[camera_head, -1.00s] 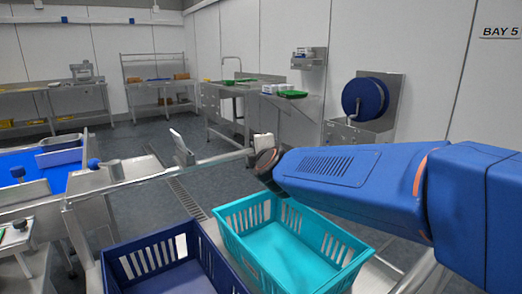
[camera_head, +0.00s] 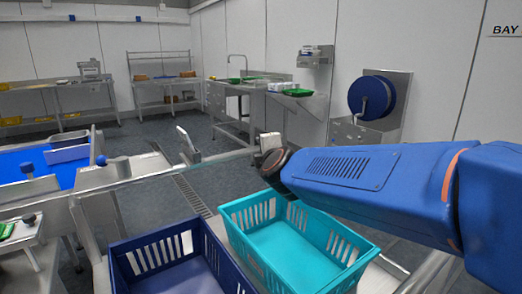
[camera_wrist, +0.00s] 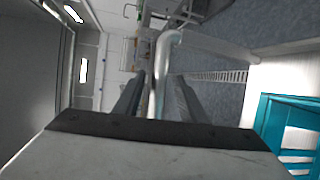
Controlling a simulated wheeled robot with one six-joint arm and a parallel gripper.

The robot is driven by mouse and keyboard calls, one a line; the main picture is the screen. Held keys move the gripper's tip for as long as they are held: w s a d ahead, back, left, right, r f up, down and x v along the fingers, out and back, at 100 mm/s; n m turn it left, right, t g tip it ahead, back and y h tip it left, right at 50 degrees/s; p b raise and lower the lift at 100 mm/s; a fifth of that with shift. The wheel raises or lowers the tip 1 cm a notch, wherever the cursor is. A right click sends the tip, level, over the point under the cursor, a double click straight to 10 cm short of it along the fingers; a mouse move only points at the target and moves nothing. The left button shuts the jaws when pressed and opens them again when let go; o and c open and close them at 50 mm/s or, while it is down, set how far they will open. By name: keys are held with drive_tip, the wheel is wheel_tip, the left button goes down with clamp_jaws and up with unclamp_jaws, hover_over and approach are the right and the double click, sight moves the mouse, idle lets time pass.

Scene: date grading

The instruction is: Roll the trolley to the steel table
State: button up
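The trolley shows as a pale metal handle rail (camera_head: 130,182) and a frame around a teal crate (camera_head: 290,250) and a navy crate (camera_head: 170,265). My gripper (camera_head: 270,143) is at the far right end of the rail, beyond the teal crate. A steel table with a sink and tap (camera_head: 228,88) stands at the back centre. Other steel tables stand at the back left (camera_head: 50,88) and back middle (camera_head: 160,82); which one is meant, I cannot tell.
A blue-surfaced bench (camera_head: 75,165) with metal fittings is close on the left. A blue hose reel (camera_head: 370,97) hangs on the right wall. A floor drain (camera_head: 190,195) runs ahead. The grey floor (camera_head: 150,135) between here and the back tables is clear.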

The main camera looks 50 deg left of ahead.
drive_tip(key=v, duration=1.5)
drive_tip(key=shift+s+d, duration=0.15)
drive_tip(key=shift+s, duration=0.1)
